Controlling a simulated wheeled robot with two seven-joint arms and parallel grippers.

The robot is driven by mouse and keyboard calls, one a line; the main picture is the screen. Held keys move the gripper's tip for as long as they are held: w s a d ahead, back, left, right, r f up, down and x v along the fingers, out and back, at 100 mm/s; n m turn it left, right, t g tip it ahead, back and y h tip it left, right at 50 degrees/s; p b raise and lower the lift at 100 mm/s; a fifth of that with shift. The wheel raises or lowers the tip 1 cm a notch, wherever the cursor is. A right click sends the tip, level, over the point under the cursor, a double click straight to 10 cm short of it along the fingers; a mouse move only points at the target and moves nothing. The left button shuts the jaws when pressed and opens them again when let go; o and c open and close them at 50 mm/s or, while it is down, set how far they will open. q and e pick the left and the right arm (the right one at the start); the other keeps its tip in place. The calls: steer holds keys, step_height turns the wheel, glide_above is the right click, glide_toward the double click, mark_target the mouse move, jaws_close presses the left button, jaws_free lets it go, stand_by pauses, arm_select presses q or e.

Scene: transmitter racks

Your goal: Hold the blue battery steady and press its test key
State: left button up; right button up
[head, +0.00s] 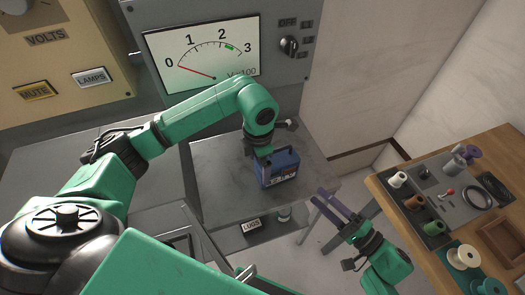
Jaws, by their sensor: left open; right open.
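The blue battery (284,169) stands on a grey metal shelf (215,178) below the big meter. It has pale lettering on its front. My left gripper (265,170) reaches down from above at the battery's left side. It is open, with a finger close against the battery; I cannot tell whether it touches. Its wrist hides part of the battery's top and back. The test key cannot be made out. My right gripper (328,206) is open and empty, right of the battery and apart from it, beyond the shelf's right edge.
The meter (203,52) reads near 0, beside a dark knob (289,45). A wooden bench (400,213) at the right holds a grey panel, several thread spools (463,256) and a wooden tray (497,244). A "LUGS" label (252,225) sits below the shelf.

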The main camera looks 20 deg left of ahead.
arm_select(q)
step_height(320, 180, down, 4)
steer(key=shift+r, duration=0.25)
jaws_close()
stand_by(0.4)
arm_select(e)
jaws_close()
stand_by(1.6)
